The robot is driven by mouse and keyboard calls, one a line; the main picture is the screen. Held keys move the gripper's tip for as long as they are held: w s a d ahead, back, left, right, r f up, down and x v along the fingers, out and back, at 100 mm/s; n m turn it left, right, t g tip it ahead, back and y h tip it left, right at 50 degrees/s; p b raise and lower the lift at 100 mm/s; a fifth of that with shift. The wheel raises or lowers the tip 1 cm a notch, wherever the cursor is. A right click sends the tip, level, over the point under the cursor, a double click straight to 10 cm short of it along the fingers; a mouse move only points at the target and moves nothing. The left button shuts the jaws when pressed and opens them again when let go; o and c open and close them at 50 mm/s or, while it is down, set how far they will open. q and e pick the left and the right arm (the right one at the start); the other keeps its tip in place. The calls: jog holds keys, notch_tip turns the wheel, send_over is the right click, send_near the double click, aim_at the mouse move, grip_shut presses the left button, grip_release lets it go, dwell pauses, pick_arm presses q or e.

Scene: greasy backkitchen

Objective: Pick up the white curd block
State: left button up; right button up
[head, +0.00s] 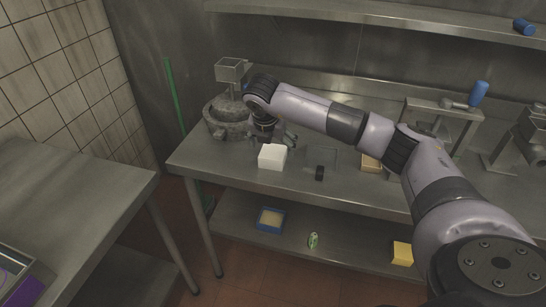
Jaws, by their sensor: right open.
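The white curd block (271,157) sits on the steel table (220,168) near its front left part. My right gripper (275,142) is just behind and above the block, its fingers pointing down and partly hidden by the wrist and the block. It is open and empty, and I cannot tell whether a finger touches the block. My left gripper does not show.
A grey stone grinder (222,112) stands behind left of the block. A small black object (320,173) lies to the right, with a tan block (371,163) further right. The lower shelf (285,238) holds a blue-rimmed box (270,219) and a yellow block (402,253).

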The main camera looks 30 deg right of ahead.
aim_at(273, 154)
jog(key=p+x, duration=0.1)
jog(key=x, duration=0.3)
jog(key=shift+w+f, duration=0.1)
jog(key=shift+f, duration=0.1)
jog(key=shift+c, duration=0.3)
jog(key=c, duration=1.3)
